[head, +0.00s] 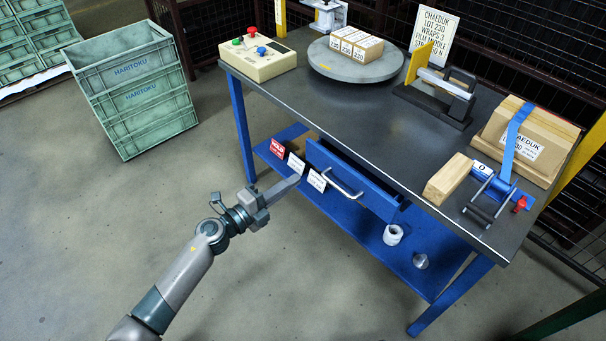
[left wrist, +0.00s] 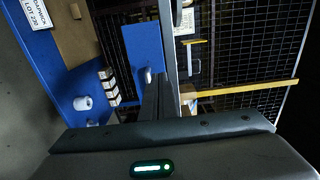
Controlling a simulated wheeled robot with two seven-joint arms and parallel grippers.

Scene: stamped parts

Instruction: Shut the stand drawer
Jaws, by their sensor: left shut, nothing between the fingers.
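The stand drawer has a blue front (head: 374,196) with a silver bar handle (head: 342,185). It sits under the dark tabletop of the blue stand, and its front stands out a little from the tabletop edge, partly open. My left gripper (head: 294,181) is shut and empty, to the left of the handle and apart from it in the head view. In the left wrist view its dark fingers (left wrist: 160,97) point toward a blue panel (left wrist: 142,48), which looks like the drawer front. My right gripper is in neither view.
The stand's tabletop (head: 375,130) holds a grey turntable (head: 358,66), a control box (head: 258,60) and a strapped carton (head: 522,145). The blue lower shelf (head: 345,222) carries label cards and a white roll (head: 393,235). Green crates (head: 133,90) stand at left. The floor before the stand is clear.

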